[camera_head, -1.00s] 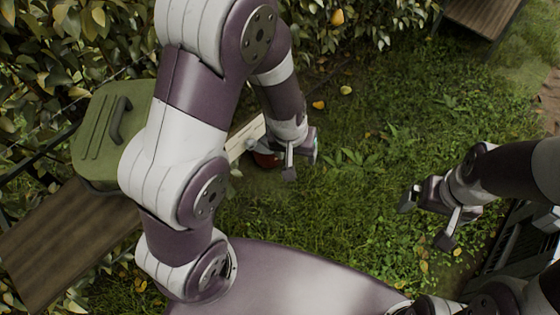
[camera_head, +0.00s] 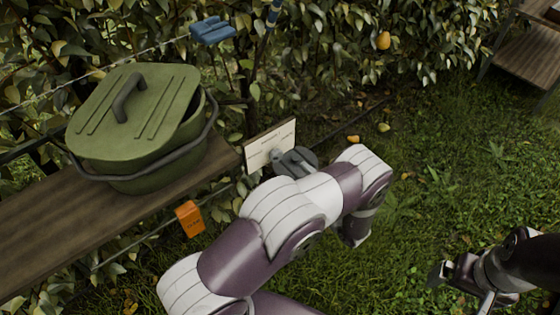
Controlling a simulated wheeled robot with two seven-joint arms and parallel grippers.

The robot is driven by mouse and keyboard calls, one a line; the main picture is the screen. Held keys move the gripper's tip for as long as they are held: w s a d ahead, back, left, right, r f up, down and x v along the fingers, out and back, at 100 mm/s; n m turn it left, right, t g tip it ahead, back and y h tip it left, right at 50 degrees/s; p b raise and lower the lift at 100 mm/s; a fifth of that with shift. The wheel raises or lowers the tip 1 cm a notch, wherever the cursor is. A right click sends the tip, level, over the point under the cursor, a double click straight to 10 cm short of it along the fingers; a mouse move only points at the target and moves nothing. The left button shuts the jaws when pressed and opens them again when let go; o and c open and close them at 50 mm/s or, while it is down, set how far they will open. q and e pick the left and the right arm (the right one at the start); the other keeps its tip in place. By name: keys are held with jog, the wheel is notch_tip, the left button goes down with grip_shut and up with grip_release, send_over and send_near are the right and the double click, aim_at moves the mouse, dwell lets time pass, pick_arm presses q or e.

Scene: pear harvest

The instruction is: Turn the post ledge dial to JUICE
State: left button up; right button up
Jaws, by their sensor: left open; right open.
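A white panel (camera_head: 270,145) with small dark print stands at the right end of the wooden ledge. A grey round dial (camera_head: 297,162) with a raised knob sits in front of it; its lower side is partly covered by my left arm. I cannot read the print or tell the dial's setting. My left gripper (camera_head: 352,238) hangs low beyond my bent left arm, to the right of and below the dial, apart from it. It is open and mostly hidden. My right gripper (camera_head: 462,287) is open and empty over the grass at lower right.
A green lidded pot (camera_head: 140,160) stands on the wooden ledge (camera_head: 50,225). An orange tag (camera_head: 190,218) hangs below the ledge, and a blue clip (camera_head: 212,30) sits on the wire. A wooden shelf (camera_head: 528,55) is at upper right. Grass between is open.

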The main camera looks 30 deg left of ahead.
aim_at(278, 158)
pick_arm(q)
jog(key=x, duration=0.8)
jog(key=c, duration=1)
